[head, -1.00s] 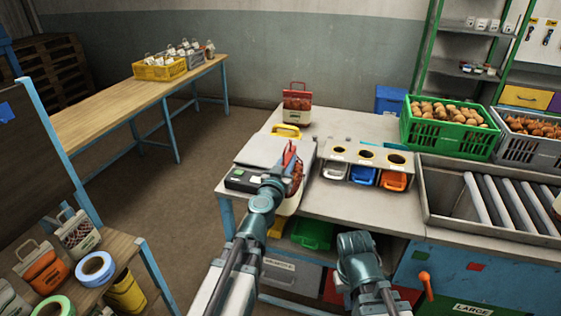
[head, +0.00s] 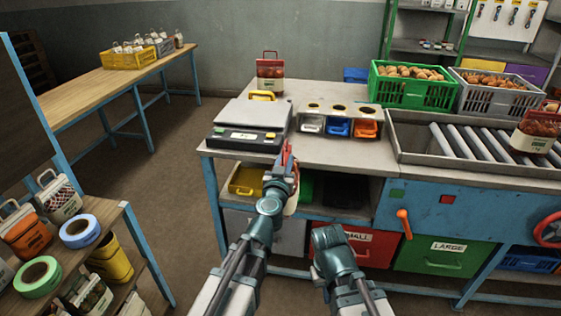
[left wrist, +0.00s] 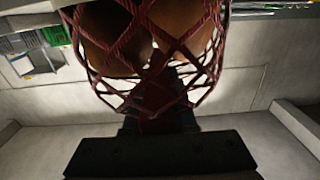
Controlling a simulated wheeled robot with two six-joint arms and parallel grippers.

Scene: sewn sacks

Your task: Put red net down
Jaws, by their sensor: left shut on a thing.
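My left gripper (head: 283,172) is shut on the red net (left wrist: 150,45), which holds brown round produce. In the left wrist view the net fills the top middle, close to the camera. In the head view only a little red shows at the fingers, and the gripper hides most of the net. The gripper appears in front of the bench's front edge, below the scale (head: 243,138). The end of my right arm (head: 332,242) is low in the middle, and its fingers cannot be made out.
A red-topped sack (head: 270,77) stands at the bench's back. Small bins (head: 338,127) are right of the scale. Green (head: 405,91) and grey (head: 500,102) crates stand behind the roller tray (head: 470,145). Another sack (head: 537,133) is at the rollers' right. A shelf with tape rolls (head: 80,231) is left.

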